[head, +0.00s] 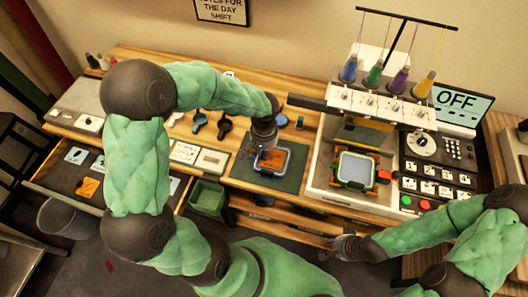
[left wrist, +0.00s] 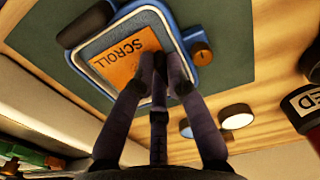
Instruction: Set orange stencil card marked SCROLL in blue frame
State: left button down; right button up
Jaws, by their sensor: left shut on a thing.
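The orange stencil card marked SCROLL (left wrist: 122,58) lies within the outline of the blue frame (left wrist: 178,50), over its pale inside, turned relative to the frame's sides. In the head view the card (head: 271,160) and blue frame (head: 284,173) show on the dark green mat. My left gripper (head: 266,147) points down over the frame, shut on the card's edge; its fingertips also show in the left wrist view (left wrist: 160,62). I cannot tell whether the card touches the frame's bed. My right gripper (head: 345,246) hangs low in front of the table, away from the frame; its fingers are unclear.
An embroidery machine (head: 380,100) with several thread cones stands right of the mat, holding another hoop (head: 355,168). A control panel (head: 440,165) is further right. An open drawer (head: 60,180) holds other cards at left. A green bin (head: 208,197) sits below the table edge.

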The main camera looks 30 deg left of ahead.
pick_arm(q)
jog(key=shift+f, duration=0.15)
jog(key=shift+s+f+b, duration=0.15)
jog(key=shift+f+b, duration=0.1)
jog(key=shift+b, duration=0.1)
jog(key=c, duration=1.3)
grip_release()
jog(key=shift+f, duration=0.1)
jog(key=shift+o, duration=0.2)
jog(key=shift+r+p, duration=0.55)
jog(key=shift+r, duration=0.15)
notch_tip(320, 180, up, 12)
jog(key=p, duration=0.3)
jog(key=shift+f, duration=0.15)
